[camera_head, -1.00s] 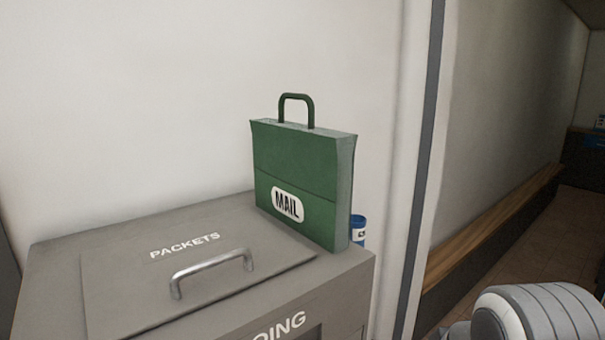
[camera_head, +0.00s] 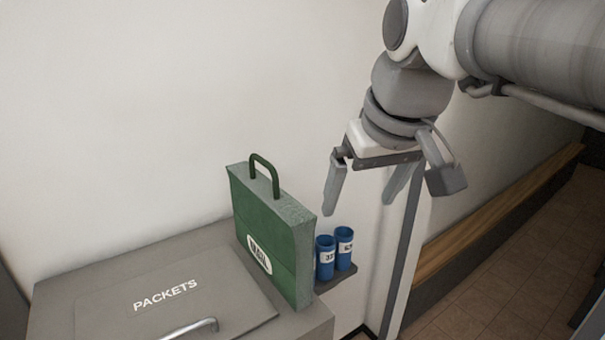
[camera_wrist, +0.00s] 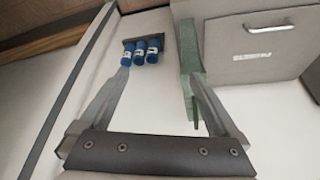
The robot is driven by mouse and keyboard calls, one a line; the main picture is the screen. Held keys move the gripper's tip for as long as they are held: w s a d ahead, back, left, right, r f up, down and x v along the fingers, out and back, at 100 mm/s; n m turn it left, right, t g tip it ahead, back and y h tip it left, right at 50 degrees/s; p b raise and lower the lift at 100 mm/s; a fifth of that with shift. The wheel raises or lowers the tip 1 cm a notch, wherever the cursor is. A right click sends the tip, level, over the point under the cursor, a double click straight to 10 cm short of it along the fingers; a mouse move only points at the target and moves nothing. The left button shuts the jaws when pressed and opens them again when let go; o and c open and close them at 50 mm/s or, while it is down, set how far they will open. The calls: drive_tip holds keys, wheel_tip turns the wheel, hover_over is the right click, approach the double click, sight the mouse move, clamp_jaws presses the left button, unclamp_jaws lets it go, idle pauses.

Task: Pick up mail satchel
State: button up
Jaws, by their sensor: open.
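The green mail satchel (camera_head: 274,238) stands upright on the right part of the grey packets box, its dark green loop handle (camera_head: 265,173) on top and a white MAIL label on its front. My gripper (camera_head: 360,207) is open and empty, pointing down, to the right of the satchel and higher than it in the head view. In the wrist view the satchel (camera_wrist: 189,75) appears edge-on, near the right finger of my gripper (camera_wrist: 160,85). I cannot tell there whether the finger is near it in depth.
The grey box (camera_head: 120,255) has a lid marked PACKETS with a metal handle (camera_head: 190,332). Several blue canisters (camera_head: 325,258) stand on a small shelf behind the satchel's right side. A white wall is behind; a wooden bench (camera_head: 490,215) runs along the right.

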drive_tip(key=w+a+r+n+g+y, duration=0.1)
drive_tip(key=w+a+r+n, duration=0.1)
drive_tip(key=w+a+r, duration=0.25)
drive_tip(key=w+a+r+n, duration=0.2)
drive_tip(key=w+a+r, duration=0.1)
drive_tip(key=a, duration=0.3)
drive_tip(key=b, duration=0.2)
approach(268, 191)
drive_tip(key=x, duration=0.5)
drive_tip(key=shift+s+d+f, duration=0.15)
drive_tip(key=shift+s+f, duration=0.1)
drive_tip(key=shift+f, duration=0.1)
drive_tip(key=shift+w+x, duration=0.2)
drive_tip(key=shift+x, duration=2.85)
drive_tip(key=shift+r, duration=0.1)
clamp_jaws()
drive_tip(key=shift+r, duration=0.1)
